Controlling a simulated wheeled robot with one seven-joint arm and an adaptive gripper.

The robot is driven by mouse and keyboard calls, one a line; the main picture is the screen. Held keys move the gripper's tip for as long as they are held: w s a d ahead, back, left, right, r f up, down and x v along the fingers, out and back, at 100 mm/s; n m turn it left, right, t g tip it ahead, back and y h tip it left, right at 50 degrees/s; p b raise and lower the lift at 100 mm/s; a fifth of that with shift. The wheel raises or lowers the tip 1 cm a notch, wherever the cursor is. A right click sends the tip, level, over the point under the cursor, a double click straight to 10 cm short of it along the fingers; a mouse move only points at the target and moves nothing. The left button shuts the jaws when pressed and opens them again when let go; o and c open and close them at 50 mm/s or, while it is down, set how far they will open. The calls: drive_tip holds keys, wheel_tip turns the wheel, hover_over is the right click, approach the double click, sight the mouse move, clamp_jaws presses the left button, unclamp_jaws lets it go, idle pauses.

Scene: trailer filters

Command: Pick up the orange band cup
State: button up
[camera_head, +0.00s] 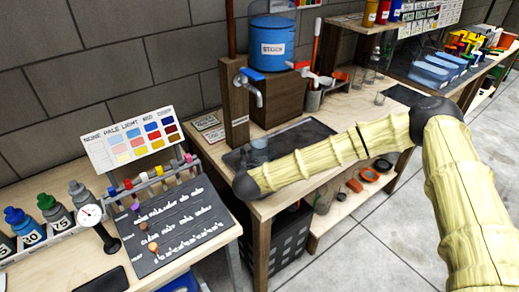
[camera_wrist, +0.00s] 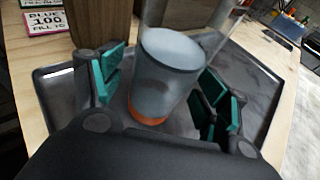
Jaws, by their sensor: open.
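The orange band cup (camera_wrist: 165,72) is a clear grey-blue cup with an orange band at its base. In the wrist view it stands on a dark tray (camera_wrist: 62,95), between the teal pads of my gripper (camera_wrist: 162,88). The gripper is open, with one finger on each side of the cup and gaps visible at the sides. In the head view a translucent cup (camera_head: 258,152) shows on the dark tray just behind the end of my arm; its band is hidden there, and my gripper's fingers are not visible.
A wooden post with a tap (camera_head: 250,88) stands behind the tray. A blue tank (camera_head: 272,45) sits on a wooden block. A sample board (camera_head: 178,222) and bottles (camera_head: 25,225) are at left.

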drive_tip(key=shift+w+d+f, duration=0.1)
drive_tip(key=shift+w+f, duration=0.1)
drive_tip(key=shift+w, duration=0.2)
drive_tip(key=c, duration=1.2)
drive_tip(key=shift+c, duration=0.9)
drive_tip(key=shift+r, duration=0.2)
